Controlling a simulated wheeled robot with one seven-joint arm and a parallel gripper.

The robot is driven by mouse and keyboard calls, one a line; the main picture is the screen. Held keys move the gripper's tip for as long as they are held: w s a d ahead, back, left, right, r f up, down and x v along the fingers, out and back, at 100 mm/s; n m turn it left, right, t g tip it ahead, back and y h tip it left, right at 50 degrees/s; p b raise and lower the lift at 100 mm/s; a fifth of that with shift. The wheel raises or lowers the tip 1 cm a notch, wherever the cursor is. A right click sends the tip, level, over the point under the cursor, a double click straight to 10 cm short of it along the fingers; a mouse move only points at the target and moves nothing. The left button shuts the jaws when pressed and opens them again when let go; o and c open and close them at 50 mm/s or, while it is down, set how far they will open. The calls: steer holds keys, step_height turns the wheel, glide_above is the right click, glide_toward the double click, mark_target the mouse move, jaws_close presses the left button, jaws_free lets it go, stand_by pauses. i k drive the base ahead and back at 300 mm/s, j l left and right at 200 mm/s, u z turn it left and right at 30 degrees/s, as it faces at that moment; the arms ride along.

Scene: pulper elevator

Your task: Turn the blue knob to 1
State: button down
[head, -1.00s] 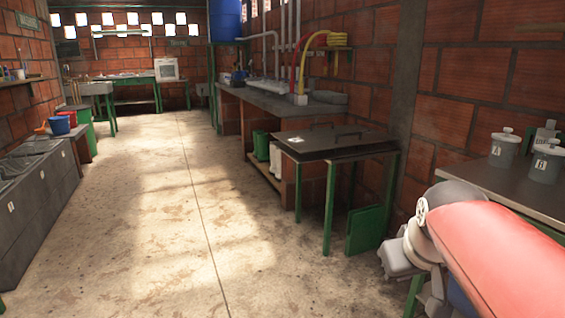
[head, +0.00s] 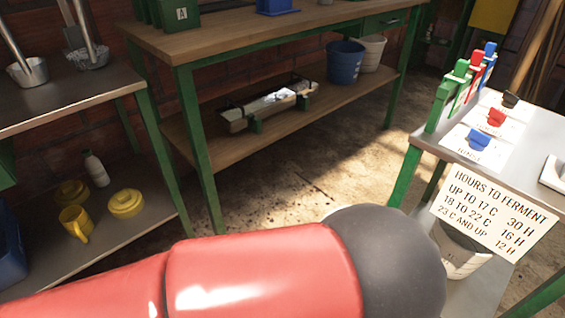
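A blue knob (head: 479,138) sits on a white labelled plate (head: 470,158) near the front left of the metal table (head: 540,165) at the right. The numbers around it are too small to read, so I cannot tell its setting. A red knob (head: 496,117) and a black knob (head: 510,99) sit behind it on similar white plates. My red arm with its dark grey joint crosses the bottom of the view, left of and nearer than the knob. My gripper is not in view.
Green, red and blue upright pieces (head: 468,85) stand along the table's left edge. A "hours to ferment" sign (head: 490,212) hangs at its front, with a bucket (head: 462,255) below. A wooden bench (head: 270,35) stands behind. Sunlit floor (head: 345,165) lies clear between them.

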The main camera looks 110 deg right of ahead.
mark_target(478, 140)
steer(key=z, duration=5.45)
